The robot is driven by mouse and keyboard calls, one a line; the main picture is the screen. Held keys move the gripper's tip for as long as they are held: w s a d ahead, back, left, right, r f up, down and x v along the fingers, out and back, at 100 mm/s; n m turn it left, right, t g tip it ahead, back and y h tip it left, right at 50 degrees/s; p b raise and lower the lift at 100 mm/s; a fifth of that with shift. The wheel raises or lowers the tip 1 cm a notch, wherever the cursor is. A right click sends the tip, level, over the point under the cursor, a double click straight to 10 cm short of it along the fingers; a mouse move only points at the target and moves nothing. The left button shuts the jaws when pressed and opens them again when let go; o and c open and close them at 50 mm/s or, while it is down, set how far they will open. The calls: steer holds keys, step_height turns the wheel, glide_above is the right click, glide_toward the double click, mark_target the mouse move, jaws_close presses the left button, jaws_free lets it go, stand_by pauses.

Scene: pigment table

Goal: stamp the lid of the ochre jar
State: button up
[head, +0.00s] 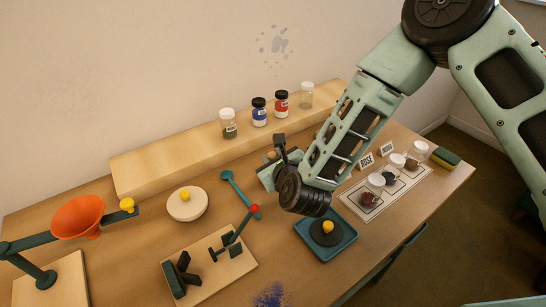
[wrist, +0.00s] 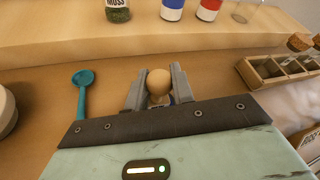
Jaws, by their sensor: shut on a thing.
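My gripper (head: 277,160) is low over the table, in front of the shelf. In the wrist view its fingers (wrist: 158,88) are shut on a round wooden knob (wrist: 159,80), which looks like the stamp's handle; its lower part is mostly hidden. I cannot tell which jar is ochre. A black disc with a yellow knob (head: 327,227) sits in a teal tray (head: 342,245).
Jars with green (head: 228,124), blue (head: 259,113) and red (head: 281,105) contents and a clear jar (head: 306,96) stand on the shelf (head: 165,158). A teal spoon (head: 240,193), a wooden board with a red-tipped lever (head: 235,262) and an orange funnel (head: 78,217) are leftward.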

steer(key=shift+d+f+b, duration=0.1)
steer(key=shift+f+b, duration=0.55)
steer(key=shift+b, duration=0.05)
stand_by(1.8)
steer(key=shift+r+p, duration=2.05)
steer(key=shift+r, duration=1.6)
